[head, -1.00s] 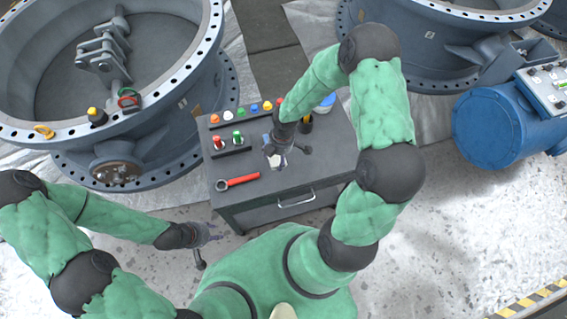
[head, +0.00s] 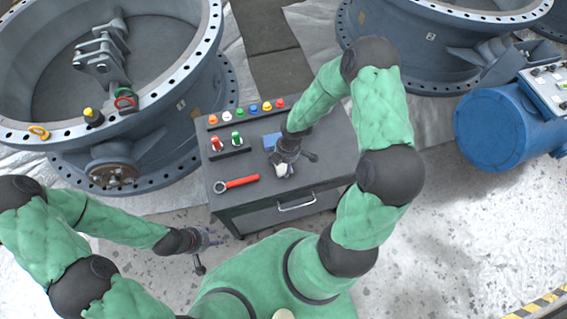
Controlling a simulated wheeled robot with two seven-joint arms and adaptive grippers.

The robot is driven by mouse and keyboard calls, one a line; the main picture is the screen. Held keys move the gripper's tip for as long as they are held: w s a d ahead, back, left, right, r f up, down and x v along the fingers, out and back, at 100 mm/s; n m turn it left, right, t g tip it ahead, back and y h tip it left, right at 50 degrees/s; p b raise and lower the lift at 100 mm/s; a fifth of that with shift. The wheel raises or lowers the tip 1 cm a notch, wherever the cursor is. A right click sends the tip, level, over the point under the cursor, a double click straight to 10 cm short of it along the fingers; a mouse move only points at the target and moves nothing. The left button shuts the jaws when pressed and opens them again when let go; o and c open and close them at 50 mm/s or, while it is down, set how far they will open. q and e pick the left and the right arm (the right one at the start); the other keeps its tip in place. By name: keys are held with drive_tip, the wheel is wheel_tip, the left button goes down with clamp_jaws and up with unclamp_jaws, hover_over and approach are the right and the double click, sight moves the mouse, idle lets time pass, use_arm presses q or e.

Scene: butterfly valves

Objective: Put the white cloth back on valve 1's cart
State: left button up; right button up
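The cart (head: 240,205) is a dark grey tool cart in front of the left valve (head: 190,100). My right gripper (head: 281,171) points down at the middle of the cart top. A small patch of white cloth (head: 281,169) shows at its fingertips; most of it is hidden by the gripper. I cannot tell whether the fingers are closed on it or whether it touches the cart top. My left gripper (head: 214,238) is off the cart's front left corner, empty, with its fingers seemingly apart.
On the cart are a row of coloured pieces (head: 247,112), a red and a green item (head: 227,141) in a dark holder, a red-handled wrench (head: 238,183) and a flat blue item (head: 271,140). The cart's front right top looks clear.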

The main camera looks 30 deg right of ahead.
drive_tip(key=o, duration=0.3)
wheel_tip(320, 180, up, 12)
drive_tip(key=d+p, duration=0.2)
drive_tip(key=p, duration=0.4)
drive_tip(key=s+a+f+m, duration=0.1)
drive_tip(key=a+f+m, duration=0.1)
drive_tip(key=a+m, duration=0.1)
drive_tip(key=s+a+f+m+y, duration=0.1)
drive_tip(key=s+a+f+m, duration=0.1)
drive_tip(key=a, duration=0.3)
drive_tip(key=s+a+f+m+y, duration=0.1)
drive_tip(key=a+f+m, duration=0.1)
drive_tip(key=a+m, duration=0.1)
drive_tip(key=shift+s+a+f+m, duration=0.1)
drive_tip(key=shift+s+a+m, duration=0.2)
drive_tip(key=shift+a+m, duration=0.1)
drive_tip(key=shift+s+a+f+m, duration=0.75)
drive_tip(key=shift+s+m, duration=0.25)
drive_tip(key=shift+m, duration=0.5)
drive_tip(key=shift+s+a+f+m, duration=0.7)
drive_tip(key=shift+s+a+m, duration=0.25)
drive_tip(key=shift+m, duration=0.55)
drive_tip(key=shift+s+a+f+m, duration=0.75)
drive_tip(key=shift+s+m, duration=0.3)
drive_tip(key=shift+m, duration=0.45)
